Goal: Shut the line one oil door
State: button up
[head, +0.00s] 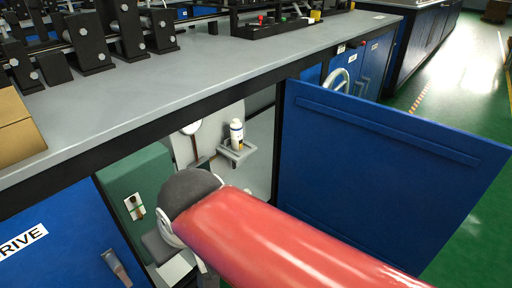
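A blue door (380,165) stands wide open at the right, swung out from the bench front. Its inner face, with a long raised rib near the top, faces me. No label shows on this face, so I cannot read which door it is. A pale curved handle (339,79) shows just above the door's top edge, and its lower part is hidden. My red arm crosses the lower middle in front of the opening. My gripper cannot be made out.
The grey bench top (200,75) carries black roller stands (128,30) and a black tray (275,27). A shut blue panel marked DRIVE (70,250) is at lower left. A green box (140,180) sits inside the opening. Green floor (455,90) lies clear at the right.

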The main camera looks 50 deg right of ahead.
aim_at(394, 186)
jog(key=k+l, duration=0.25)
jog(key=k, duration=0.15)
jog(key=k+l+u, duration=0.15)
jog(key=k, duration=0.25)
jog(key=k+l, duration=0.25)
jog(key=k, duration=0.15)
jog(key=k+l+u, duration=0.5)
jog(key=k+l, duration=0.6)
jog(key=l+u, duration=0.2)
jog(key=l, duration=0.95)
jog(key=l+u, duration=0.2)
jog(key=l, duration=0.9)
jog(key=k+l+u, duration=0.1)
jog(key=k+l, duration=0.15)
jog(key=k+j+u, duration=0.1)
jog(key=k+j, duration=0.15)
jog(key=k, duration=0.2)
